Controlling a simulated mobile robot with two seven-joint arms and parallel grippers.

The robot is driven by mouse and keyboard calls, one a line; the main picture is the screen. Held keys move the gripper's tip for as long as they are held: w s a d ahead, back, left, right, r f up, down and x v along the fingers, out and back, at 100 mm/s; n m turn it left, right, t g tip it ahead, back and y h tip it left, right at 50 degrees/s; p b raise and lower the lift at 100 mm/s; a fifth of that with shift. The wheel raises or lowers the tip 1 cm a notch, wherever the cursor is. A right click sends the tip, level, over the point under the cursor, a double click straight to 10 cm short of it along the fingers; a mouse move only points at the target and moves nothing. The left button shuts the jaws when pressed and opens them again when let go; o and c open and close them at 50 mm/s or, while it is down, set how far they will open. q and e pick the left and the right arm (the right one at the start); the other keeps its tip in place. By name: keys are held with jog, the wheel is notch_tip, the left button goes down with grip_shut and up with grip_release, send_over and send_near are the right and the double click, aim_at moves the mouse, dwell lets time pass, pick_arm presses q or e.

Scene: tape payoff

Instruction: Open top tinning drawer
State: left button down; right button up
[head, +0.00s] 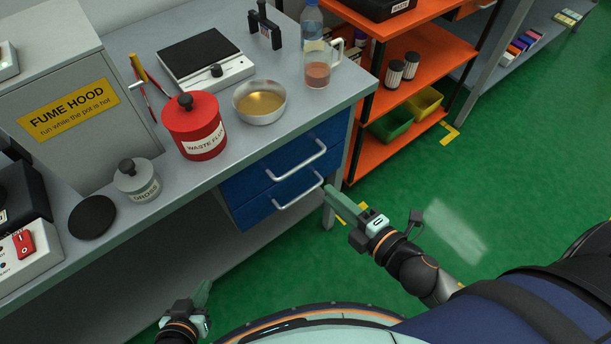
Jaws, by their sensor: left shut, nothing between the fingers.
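The top drawer (262,178) is a dark blue front under the grey bench, with a pale bar handle (297,161). It looks closed, flush with the blue drawer below it. The lower drawer (252,212) has a similar bar handle (298,191). My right gripper (330,190) has its green fingers pointing at the right end of the lower handle; I cannot tell whether they touch it or how far apart they are. My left gripper (203,292) is shut and empty, low at the bottom of the view, well away from the drawers.
The bench top (230,165) holds a red waste flux can (194,125), a metal bowl (260,102), a grey dross pot (136,182) and a glass beaker (318,72). An orange shelf rack (425,45) stands right of the drawers. Green floor (520,150) is open further right.

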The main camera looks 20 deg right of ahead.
aim_at(298, 166)
jog(key=shift+n, duration=0.5)
jog(key=x, duration=1.2)
jog(key=shift+w+a+r, duration=0.1)
jog(key=shift+a+r, duration=0.15)
grip_shut()
dwell(0.8)
